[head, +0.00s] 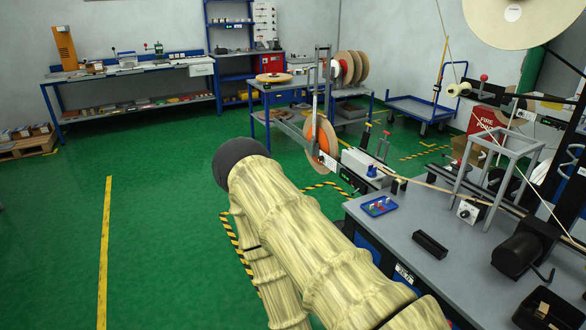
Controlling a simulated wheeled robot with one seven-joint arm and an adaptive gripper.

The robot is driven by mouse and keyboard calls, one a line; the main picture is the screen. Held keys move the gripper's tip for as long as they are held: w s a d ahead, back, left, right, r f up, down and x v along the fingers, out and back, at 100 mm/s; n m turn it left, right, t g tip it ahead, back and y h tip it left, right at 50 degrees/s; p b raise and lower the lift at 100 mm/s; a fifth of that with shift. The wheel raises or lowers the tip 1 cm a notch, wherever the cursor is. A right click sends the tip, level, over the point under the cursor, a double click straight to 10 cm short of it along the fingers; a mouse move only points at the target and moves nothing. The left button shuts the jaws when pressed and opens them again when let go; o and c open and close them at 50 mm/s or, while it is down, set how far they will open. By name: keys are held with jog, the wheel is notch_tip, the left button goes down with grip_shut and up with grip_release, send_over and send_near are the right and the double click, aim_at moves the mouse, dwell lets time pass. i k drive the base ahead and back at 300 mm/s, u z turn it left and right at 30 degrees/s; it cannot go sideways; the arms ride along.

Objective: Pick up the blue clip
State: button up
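A small blue tray (367,211) lies on the grey bench at the right. It holds several tiny coloured pieces, too small for me to tell whether one is a blue clip. A small blue piece (371,171) sits on a pale grey box behind the tray; I cannot tell whether it is the clip or a knob. My arm, in a cream sleeve, reaches up from the bottom middle and ends in a dark rounded part left of the bench. My gripper does not show in the head view.
The grey bench (405,228) carries a black block (430,244), a metal frame (498,160), a dark motor and a tape running across. A reel (321,137) stands at its far end. The green floor (150,230) at left is clear.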

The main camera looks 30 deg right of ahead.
aim_at(371, 172)
jog(key=u, duration=0.95)
jog(key=i, duration=1.65)
jog(key=z, duration=2.95)
